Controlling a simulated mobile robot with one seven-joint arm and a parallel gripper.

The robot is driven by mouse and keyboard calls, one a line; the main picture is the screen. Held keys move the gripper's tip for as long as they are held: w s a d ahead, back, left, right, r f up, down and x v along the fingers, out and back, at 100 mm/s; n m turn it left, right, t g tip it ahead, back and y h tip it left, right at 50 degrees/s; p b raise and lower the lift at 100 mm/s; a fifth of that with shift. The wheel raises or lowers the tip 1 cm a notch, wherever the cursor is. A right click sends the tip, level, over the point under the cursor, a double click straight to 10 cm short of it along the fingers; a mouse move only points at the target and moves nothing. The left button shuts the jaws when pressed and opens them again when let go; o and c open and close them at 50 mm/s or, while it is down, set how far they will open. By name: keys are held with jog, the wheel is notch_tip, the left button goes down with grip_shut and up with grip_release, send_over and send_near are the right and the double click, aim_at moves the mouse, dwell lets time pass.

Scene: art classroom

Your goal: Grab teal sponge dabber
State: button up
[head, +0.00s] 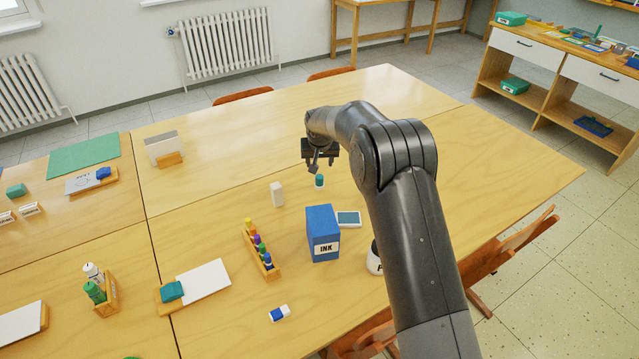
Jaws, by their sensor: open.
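A gap seems to remain between the fingers and the dabber, though the exact height is hard to judge.
A white block (277,194) stands left of the dabber. A blue INK box (322,234), a teal-and-white pad (348,219) and a rack of coloured bottles (261,252) are nearer.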

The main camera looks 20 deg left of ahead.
aim_at(320, 177)
jog(key=x, duration=0.5)
jog(key=shift+a+f, duration=0.1)
jog(key=shift+f, duration=0.3)
jog(key=shift+d+x, duration=0.2)
jog(key=shift+x, duration=2.5)
jog(key=c, duration=1)
